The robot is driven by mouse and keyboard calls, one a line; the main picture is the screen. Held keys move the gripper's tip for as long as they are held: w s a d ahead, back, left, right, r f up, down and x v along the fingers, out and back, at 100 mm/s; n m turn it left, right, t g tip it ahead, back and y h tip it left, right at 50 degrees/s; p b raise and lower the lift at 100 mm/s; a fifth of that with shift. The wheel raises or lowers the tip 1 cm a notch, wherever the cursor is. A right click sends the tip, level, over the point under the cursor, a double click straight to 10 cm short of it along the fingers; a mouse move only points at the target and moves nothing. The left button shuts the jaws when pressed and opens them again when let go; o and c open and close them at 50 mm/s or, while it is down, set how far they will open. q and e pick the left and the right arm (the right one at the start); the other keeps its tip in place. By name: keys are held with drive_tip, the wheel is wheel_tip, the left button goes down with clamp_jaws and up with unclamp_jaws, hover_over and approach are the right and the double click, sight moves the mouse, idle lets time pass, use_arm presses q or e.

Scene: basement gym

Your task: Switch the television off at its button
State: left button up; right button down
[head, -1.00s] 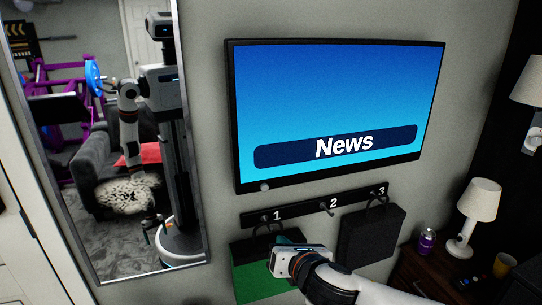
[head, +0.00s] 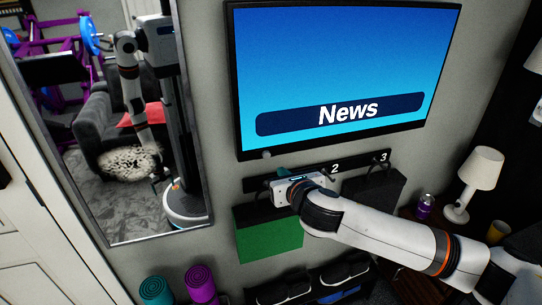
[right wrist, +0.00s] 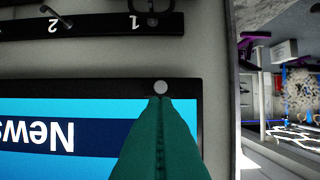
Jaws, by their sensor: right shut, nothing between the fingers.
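The television (head: 345,75) hangs on the wall, its screen lit blue with the word "News". Its small round grey button (head: 267,154) sits on the lower left of the black frame. My right gripper (head: 281,172) is just below the button in the head view, its teal fingers together and empty. The right wrist view is upside down; there the button (right wrist: 160,87) shows just beyond the closed fingertips (right wrist: 160,98). Whether the tips touch the button I cannot tell. My left gripper shows only as part of my mirror reflection, too small to read.
A numbered hook rail (head: 345,166) runs below the television, with a green bag (head: 270,235) and a black bag (head: 372,200) under it. A tall mirror (head: 205,170) stands left. A lamp (head: 480,170) and purple can (head: 425,206) stand right.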

sight(267, 154)
drive_tip(key=x, duration=0.3)
drive_tip(key=p+x, duration=0.1)
drive_tip(key=x, duration=0.2)
drive_tip(key=r+p+x, duration=0.1)
drive_tip(key=x, duration=0.3)
drive_tip(key=shift+w, duration=0.1)
drive_tip(key=shift+r, duration=0.1)
